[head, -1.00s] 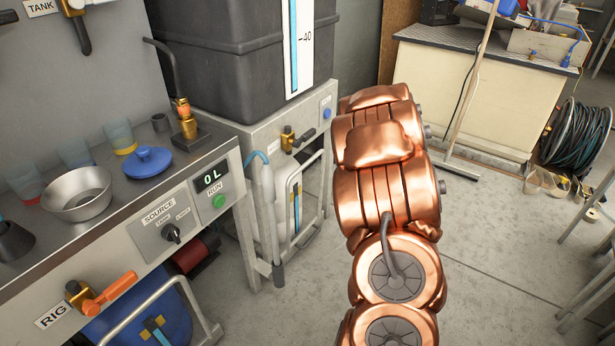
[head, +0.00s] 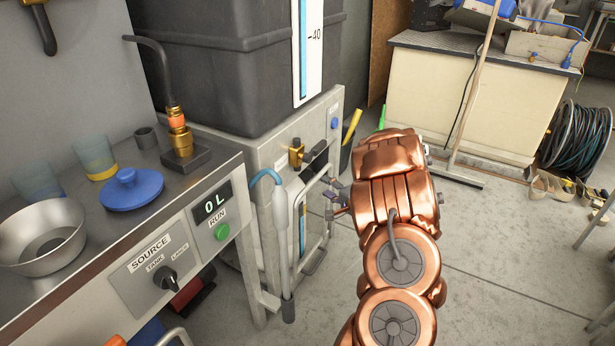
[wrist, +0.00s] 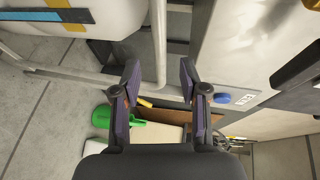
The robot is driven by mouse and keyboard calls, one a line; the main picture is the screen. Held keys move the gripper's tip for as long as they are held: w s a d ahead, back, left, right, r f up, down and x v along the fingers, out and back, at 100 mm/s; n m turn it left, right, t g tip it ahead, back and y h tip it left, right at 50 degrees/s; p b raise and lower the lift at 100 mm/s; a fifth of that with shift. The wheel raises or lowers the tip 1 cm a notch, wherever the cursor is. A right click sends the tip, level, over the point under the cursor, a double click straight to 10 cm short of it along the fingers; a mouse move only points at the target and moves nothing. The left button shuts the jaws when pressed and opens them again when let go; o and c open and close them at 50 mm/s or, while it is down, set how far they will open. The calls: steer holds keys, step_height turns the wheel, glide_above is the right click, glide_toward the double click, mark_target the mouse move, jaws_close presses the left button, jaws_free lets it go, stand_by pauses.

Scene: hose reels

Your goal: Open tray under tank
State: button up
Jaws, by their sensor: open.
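The black tank (head: 215,60) stands on a grey metal cabinet (head: 262,150). Under it, a tray with a tubular metal rail (head: 328,225) sits at the cabinet front, partly hidden by my arm. A pale container with a blue and yellow gauge (wrist: 60,15) stands behind the rail. My gripper (head: 333,200) is at the rail's right side, beside the cabinet front. In the wrist view my gripper (wrist: 160,80) is open. A grey rail tube (wrist: 159,40) lies between its two purple-padded fingers, apparently without contact. The depth of the tube between them is hard to judge.
A brass valve (head: 296,153) with a dark handle is above the tray. A grey hose (head: 280,225) hangs to its left. The bench (head: 110,230) stands at left. A green object (wrist: 130,133) is near the cabinet.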

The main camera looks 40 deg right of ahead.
mark_target(317, 180)
steer(key=w+b, duration=0.1)
steer(key=w, duration=0.1)
steer(key=w+f, duration=0.1)
steer(key=w, duration=0.1)
steer(key=w+d+b, duration=0.1)
steer(key=w, duration=0.1)
steer(key=shift+w+f+b, duration=0.2)
steer(key=shift+w+b, duration=0.1)
steer(key=shift+w, duration=0.35)
steer(key=shift+c, duration=0.3)
jaws_close()
